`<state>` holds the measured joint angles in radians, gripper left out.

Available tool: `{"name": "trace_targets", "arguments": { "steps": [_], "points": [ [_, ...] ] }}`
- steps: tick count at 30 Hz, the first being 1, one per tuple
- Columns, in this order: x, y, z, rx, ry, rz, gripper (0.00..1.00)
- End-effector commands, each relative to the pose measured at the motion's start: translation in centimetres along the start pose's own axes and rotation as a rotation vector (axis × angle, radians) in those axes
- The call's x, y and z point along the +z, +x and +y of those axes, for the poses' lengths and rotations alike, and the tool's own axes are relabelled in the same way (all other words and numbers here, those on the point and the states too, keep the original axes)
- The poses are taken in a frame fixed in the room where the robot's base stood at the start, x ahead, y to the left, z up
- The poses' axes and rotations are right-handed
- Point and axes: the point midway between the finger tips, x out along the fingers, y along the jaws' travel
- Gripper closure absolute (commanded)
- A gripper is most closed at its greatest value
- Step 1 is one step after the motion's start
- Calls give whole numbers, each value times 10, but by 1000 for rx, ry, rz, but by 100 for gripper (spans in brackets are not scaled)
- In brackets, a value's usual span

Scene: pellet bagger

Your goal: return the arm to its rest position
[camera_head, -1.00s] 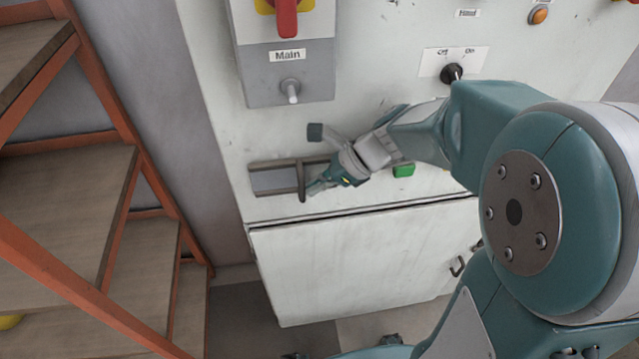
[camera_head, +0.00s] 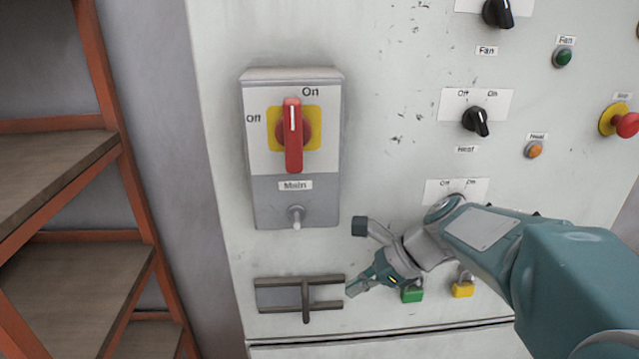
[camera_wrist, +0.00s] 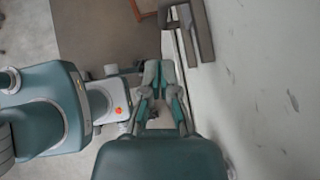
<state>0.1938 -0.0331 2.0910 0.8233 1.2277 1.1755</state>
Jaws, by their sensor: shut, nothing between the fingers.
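My gripper (camera_head: 356,289) is in front of the lower part of the pale cabinet, just right of the dark metal bracket (camera_head: 306,300). In the wrist view my gripper (camera_wrist: 160,68) has its two fingers together, with nothing between them. The bracket also shows in the wrist view (camera_wrist: 203,38), to the right of the fingertips. I cannot tell whether the fingertips touch it. My arm (camera_head: 500,240) stretches in from the lower right of the head view, with the wrist bent toward the left.
The main switch box (camera_head: 292,150) has a red handle upright at On. A red stop button (camera_head: 626,124) is at far right. An orange-framed shelf (camera_head: 100,150) stands at left.

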Motion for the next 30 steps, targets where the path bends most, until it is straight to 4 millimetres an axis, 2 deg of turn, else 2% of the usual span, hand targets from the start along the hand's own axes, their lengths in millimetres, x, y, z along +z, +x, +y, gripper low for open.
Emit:
{"name": "trace_targets", "arguments": {
  "steps": [5,12,18,21,24,30],
  "points": [
    [-6,-12,37,-10,-341,157,100],
    [-25,-32,91,42,-982,462,100],
    [-42,-51,123,150,-1485,716,100],
    [-49,-58,132,210,-1664,812,100],
    [-52,-63,136,250,-1765,870,100],
    [-55,-65,137,269,-1801,888,100]
  ]
}}
